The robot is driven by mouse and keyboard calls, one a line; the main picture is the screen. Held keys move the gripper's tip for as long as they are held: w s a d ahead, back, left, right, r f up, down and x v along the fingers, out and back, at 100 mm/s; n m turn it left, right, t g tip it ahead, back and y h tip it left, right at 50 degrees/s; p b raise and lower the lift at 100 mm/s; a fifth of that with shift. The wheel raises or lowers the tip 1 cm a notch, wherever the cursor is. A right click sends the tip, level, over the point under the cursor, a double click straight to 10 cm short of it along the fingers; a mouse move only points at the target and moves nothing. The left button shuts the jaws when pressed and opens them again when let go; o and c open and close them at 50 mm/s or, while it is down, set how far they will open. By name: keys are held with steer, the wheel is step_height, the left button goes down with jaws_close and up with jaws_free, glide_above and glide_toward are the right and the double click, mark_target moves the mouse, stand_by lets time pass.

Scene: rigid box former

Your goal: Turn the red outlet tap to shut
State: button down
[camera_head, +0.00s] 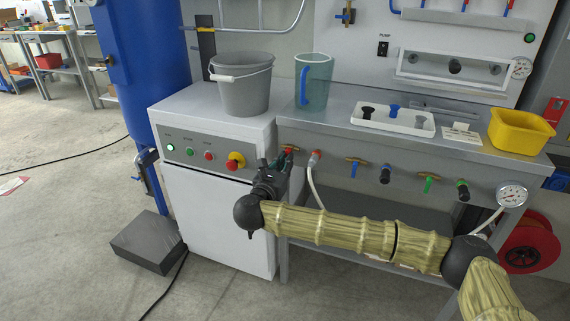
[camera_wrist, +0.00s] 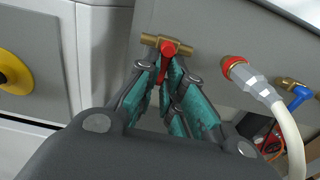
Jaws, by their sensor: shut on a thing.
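The red outlet tap (camera_wrist: 168,47) is a brass valve body with a red handle, on the grey bench front, at the top centre of the wrist view. My gripper (camera_wrist: 163,72) has its teal-padded fingers closed on the red handle from below. The brass body runs roughly level across the picture, and the handle points down between the fingers. The fingers hide much of the handle. In the head view my gripper (camera_head: 280,165) is at the left end of the bench front and hides most of the tap.
A hose with a red collar (camera_wrist: 235,66) is close right of the tap. A blue tap (camera_wrist: 300,92) is further right. A grey cabinet with a yellow-ringed red button (camera_head: 235,161) stands left. A bucket (camera_head: 241,88) and jug (camera_head: 318,82) stand above. Floor at left is mostly clear.

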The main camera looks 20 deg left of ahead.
steer(key=c, duration=1.5)
jaws_free()
steer(key=shift+c, duration=0.2)
steer(key=shift+s, duration=0.1)
steer(key=s, duration=1.1)
steer(key=shift+s+a, duration=0.2)
steer(key=shift+s, duration=0.2)
